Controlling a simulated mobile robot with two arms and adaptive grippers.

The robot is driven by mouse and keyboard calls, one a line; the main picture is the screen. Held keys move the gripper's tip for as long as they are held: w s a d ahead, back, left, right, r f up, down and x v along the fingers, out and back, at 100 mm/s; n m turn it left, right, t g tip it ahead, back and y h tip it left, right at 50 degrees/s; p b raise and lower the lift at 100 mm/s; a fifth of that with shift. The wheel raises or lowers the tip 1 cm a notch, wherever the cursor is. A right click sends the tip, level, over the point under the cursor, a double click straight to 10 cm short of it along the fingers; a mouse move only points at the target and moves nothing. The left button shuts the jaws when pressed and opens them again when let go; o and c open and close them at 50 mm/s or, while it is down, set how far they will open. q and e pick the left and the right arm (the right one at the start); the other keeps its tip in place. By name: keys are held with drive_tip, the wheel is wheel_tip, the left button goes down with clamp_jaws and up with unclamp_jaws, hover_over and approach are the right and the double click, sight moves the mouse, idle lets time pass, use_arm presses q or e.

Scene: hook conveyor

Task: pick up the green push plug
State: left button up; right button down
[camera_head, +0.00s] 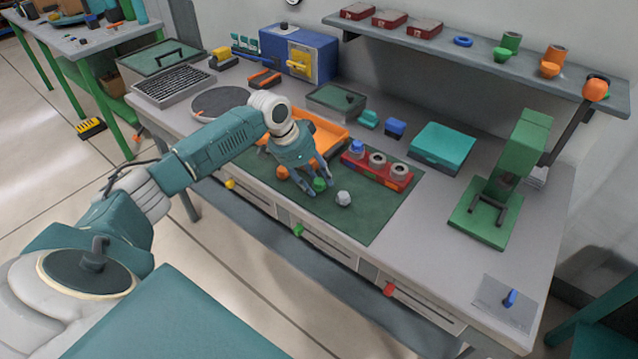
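The green push plug (319,185) rests on the dark green mat (362,222) near the front of the workbench. My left gripper (320,190) reaches down over it from the left, its fingers spread. The plug shows between the two fingertips; I cannot tell whether either finger touches it. An orange plug (282,172) lies just left of the gripper and a grey-white plug (343,198) just right. A red block (390,177) with round sockets stands behind on the mat, with a blue plug (357,148) at its left socket. My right gripper is not in view.
An orange tray (329,133) lies behind the gripper. A teal box (444,147) and a green press (510,180) stand to the right. A shelf (460,58) runs along the wall. The mat's front right part is clear.

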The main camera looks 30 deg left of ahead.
use_arm(q)
drive_tip(key=c, duration=0.6)
drive_tip(key=shift+c, duration=0.7)
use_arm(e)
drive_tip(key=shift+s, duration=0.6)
use_arm(q)
drive_tip(key=shift+r, duration=0.1)
